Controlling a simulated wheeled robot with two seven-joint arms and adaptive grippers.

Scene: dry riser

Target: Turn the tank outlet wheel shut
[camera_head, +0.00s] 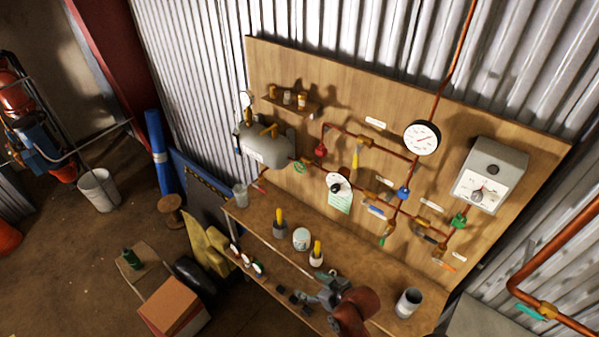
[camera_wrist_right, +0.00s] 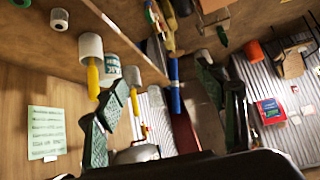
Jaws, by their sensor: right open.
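The grey tank (camera_head: 262,146) is mounted on the wooden board at its left end. A small green wheel (camera_head: 300,166) sits on the pipe just right of the tank; I take it as the outlet wheel. My right gripper (camera_head: 304,288) is low over the bench front, apart from the wheel and well below it. In the right wrist view the gripper (camera_wrist_right: 165,92) has its fingers spread with nothing held between them. Part of a grey rounded body, likely the tank (camera_wrist_right: 136,154), shows low behind the fingers. The outlet wheel is not clear there. My left gripper is out of view.
Yellow-handled tools in holders (camera_head: 280,222), a white jar (camera_head: 301,239) and a grey cup (camera_head: 408,302) stand on the bench (camera_head: 375,275). Copper pipes with a dial gauge (camera_head: 422,138) and coloured valves cover the board. A cardboard box (camera_head: 172,305) is on the left.

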